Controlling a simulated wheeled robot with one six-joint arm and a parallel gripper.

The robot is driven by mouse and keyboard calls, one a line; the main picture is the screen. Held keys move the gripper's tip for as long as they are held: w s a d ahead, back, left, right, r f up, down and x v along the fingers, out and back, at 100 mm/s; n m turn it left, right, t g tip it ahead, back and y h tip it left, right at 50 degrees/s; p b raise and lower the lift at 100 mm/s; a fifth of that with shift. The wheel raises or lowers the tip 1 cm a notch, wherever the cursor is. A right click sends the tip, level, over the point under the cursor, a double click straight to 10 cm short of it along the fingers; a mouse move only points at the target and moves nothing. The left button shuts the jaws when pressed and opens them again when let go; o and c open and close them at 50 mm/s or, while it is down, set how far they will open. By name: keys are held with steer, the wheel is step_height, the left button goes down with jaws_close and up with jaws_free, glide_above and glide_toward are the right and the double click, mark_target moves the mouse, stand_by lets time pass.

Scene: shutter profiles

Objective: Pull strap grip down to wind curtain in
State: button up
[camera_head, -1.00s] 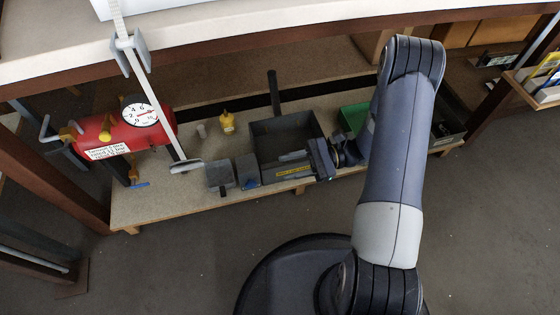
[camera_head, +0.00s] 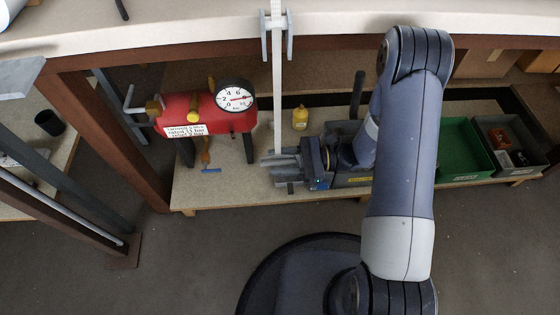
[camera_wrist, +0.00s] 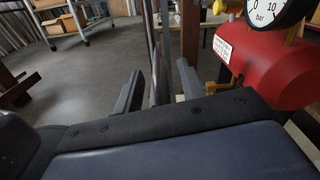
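The pale strap (camera_head: 277,90) hangs straight down from a grey bracket guide (camera_head: 277,36) at the bench edge in the head view. Its lower end reaches my gripper (camera_head: 274,168); the strap grip there is hard to tell apart from the fingers. In the wrist view my gripper (camera_wrist: 158,88) has its two dark fingers clearly apart. Upright grey bars, one perhaps the strap, show in and behind the gap. I cannot tell whether either finger touches the grip. The curtain itself is not clearly in view.
A red air tank (camera_head: 208,114) with a dial gauge (camera_head: 235,96) stands left of the strap. A yellow bottle (camera_head: 300,118) stands behind my gripper. A green bin (camera_head: 462,150) and a grey bin (camera_head: 510,145) lie right. A brown bench leg (camera_head: 110,140) stands left.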

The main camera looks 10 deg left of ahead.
steer(key=shift+c, duration=0.5)
jaws_close()
